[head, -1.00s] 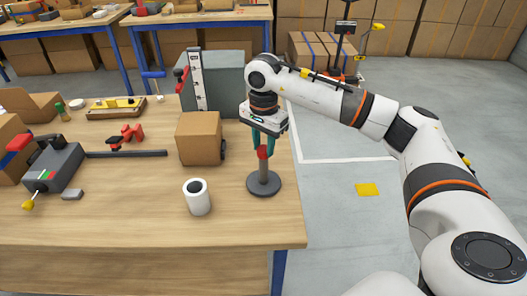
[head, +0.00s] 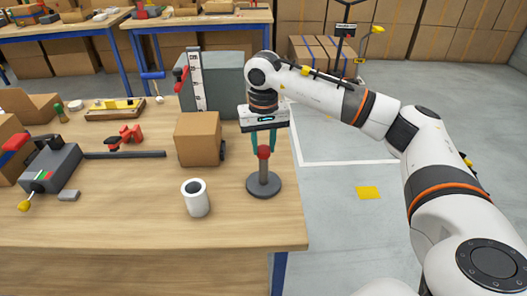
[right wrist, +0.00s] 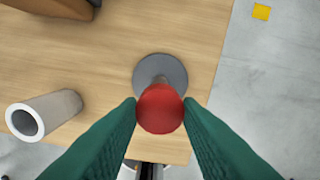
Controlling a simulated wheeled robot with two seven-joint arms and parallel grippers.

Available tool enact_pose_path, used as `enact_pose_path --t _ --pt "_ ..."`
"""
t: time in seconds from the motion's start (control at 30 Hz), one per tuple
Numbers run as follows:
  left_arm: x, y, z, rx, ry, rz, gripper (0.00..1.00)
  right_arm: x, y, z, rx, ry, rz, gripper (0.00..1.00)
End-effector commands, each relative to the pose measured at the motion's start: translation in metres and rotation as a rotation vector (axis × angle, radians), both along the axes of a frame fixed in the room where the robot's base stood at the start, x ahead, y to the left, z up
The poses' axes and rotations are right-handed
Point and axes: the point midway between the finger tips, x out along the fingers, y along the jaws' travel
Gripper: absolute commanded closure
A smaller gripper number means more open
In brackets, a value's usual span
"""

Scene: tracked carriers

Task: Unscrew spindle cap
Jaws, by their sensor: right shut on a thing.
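The spindle (head: 264,176) stands upright on a round dark grey base (head: 264,187) near the right end of the wooden workbench. A red cap (head: 264,153) is on its top. My right gripper (head: 264,147) points straight down over the spindle. In the right wrist view, its green fingertips (right wrist: 160,108) touch the red cap (right wrist: 160,108) on both sides and are shut on it. Whether the cap is still threaded on the spindle cannot be seen. My left gripper is not in view.
A white hollow cylinder (head: 195,198) stands left of the spindle; it also shows in the right wrist view (right wrist: 45,113). A cardboard box (head: 197,138) sits behind it. The grey box with a ruler (head: 195,82) stands farther back. The front bench area is clear.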

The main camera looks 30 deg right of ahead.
Motion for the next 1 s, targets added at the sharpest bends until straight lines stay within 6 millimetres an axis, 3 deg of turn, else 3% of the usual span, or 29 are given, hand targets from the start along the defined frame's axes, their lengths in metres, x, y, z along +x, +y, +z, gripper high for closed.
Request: enact_pose_path --t 0.5,0.8,0.83,0.93,1.0 --pt "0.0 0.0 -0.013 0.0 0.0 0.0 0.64 -0.001 0.0 -0.002 0.0 0.004 0.752 0.88" --pt "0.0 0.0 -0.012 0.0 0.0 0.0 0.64 -0.001 0.0 -0.002 0.001 0.005 0.804 0.88" --pt "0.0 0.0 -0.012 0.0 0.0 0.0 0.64 -0.001 0.0 -0.002 0.001 0.005 0.803 0.65" --pt "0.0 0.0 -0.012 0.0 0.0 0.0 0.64 -0.001 0.0 -0.002 0.001 0.004 0.802 0.49" --pt "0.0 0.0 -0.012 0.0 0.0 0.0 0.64 -0.001 0.0 -0.001 0.001 0.003 0.802 0.47"
